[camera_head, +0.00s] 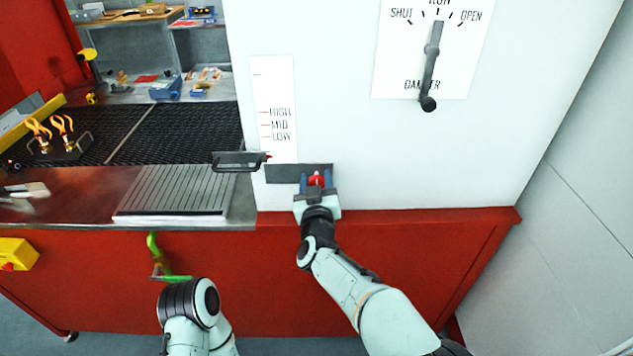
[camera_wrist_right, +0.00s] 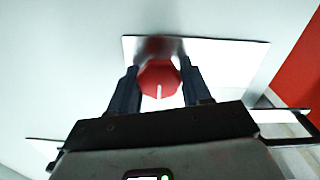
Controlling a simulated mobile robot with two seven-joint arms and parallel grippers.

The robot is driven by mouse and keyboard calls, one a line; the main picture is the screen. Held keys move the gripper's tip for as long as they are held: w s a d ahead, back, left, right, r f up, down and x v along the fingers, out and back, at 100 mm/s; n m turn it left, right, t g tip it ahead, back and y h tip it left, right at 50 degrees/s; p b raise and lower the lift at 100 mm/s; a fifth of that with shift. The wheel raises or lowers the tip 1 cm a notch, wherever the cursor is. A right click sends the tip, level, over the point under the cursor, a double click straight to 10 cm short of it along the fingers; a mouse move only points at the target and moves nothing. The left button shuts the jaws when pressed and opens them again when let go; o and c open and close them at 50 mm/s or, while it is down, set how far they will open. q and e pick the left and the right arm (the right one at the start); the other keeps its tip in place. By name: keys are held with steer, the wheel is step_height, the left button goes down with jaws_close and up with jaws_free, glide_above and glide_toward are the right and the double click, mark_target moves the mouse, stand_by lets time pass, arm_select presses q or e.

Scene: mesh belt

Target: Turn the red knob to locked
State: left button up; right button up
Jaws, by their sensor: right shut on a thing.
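The red knob (camera_head: 316,180) sits on a dark plate (camera_head: 285,173) low on the white wall panel. My right gripper (camera_head: 316,184) is shut on it, with one finger on each side. In the right wrist view the knob (camera_wrist_right: 160,80) is a faceted red disc between the dark fingers. Its white pointer line runs toward the bottom of that view, and in the head view the white mark looks roughly upright. I cannot read any label beside the knob.
A HIGH/MID/LOW scale (camera_head: 275,110) is above the plate, with a dark handle (camera_head: 238,161) to its left. A damper lever (camera_head: 432,70) is at the upper right. The mesh belt (camera_head: 180,135) with small flames lies left. A red ledge (camera_head: 420,217) runs below.

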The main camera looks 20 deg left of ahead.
arm_select(q)
steer(key=shift+s+f, duration=0.1)
steer(key=shift+f, duration=0.15)
arm_select(e)
steer(key=shift+m, duration=0.3)
steer(key=m+b, duration=0.2)
steer(key=m, duration=0.1)
steer(key=m+b, duration=0.1)
steer(key=m, duration=0.1)
steer(key=shift+d+m, duration=0.15)
steer(key=shift+m, duration=0.15)
steer(key=m+b, duration=0.3)
steer(key=m, duration=0.3)
arm_select(q)
step_height(320, 180, down, 7)
steer(key=w+b, duration=0.1)
steer(key=b, duration=0.1)
steer(key=shift+w+t, duration=0.2)
steer(key=shift+t, duration=0.2)
arm_select(e)
steer(key=m, duration=0.5)
steer(key=shift+w+d+m, duration=0.1)
steer(key=shift+m, duration=0.2)
arm_select(q)
steer(key=shift+b, duration=0.3)
arm_select(e)
steer(key=o, duration=1)
